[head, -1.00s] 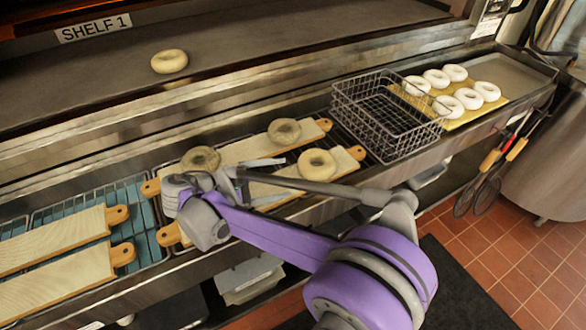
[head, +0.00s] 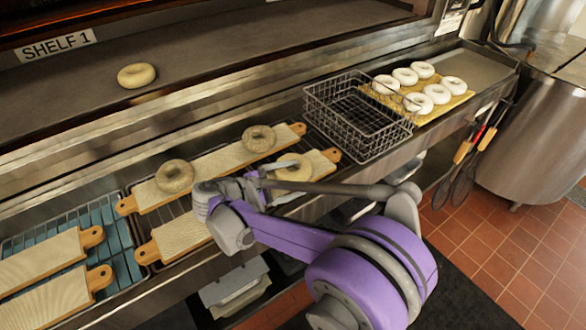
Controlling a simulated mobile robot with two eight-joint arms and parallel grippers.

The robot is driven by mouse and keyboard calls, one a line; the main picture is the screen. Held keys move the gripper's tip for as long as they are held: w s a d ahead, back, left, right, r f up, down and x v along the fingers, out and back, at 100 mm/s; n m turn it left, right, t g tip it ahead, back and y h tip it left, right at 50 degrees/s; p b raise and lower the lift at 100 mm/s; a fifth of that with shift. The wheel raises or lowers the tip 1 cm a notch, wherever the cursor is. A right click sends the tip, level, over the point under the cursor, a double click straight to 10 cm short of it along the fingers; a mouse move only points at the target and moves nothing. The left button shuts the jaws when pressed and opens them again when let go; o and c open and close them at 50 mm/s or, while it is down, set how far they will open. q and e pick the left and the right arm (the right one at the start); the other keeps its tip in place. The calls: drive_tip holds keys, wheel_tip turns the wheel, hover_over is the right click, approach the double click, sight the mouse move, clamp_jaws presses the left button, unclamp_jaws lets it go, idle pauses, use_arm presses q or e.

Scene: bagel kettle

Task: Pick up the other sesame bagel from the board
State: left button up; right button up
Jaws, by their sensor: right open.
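A pale yellowish bagel (head: 296,174) lies on the front wooden board (head: 322,162) of the middle pair. Two darker, seeded bagels lie on the board behind it, one at the left (head: 175,176) and one at the right (head: 258,138). My right gripper (head: 291,181) is open at the pale bagel, its fingers pointing right. One finger shows over the bagel's far side and the other near its front edge. I cannot tell whether they touch it. My arm hides part of the front board. My left gripper is not in view.
Another pale bagel (head: 137,75) sits on the shelf labelled SHELF 1. A wire basket (head: 358,118) stands right of the boards, beside a yellow mat (head: 447,99) with several white bagels. Empty boards (head: 40,262) lie at the left.

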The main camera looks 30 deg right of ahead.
drive_tip(key=shift+c, duration=0.3)
clamp_jaws()
drive_tip(key=shift+r, duration=0.1)
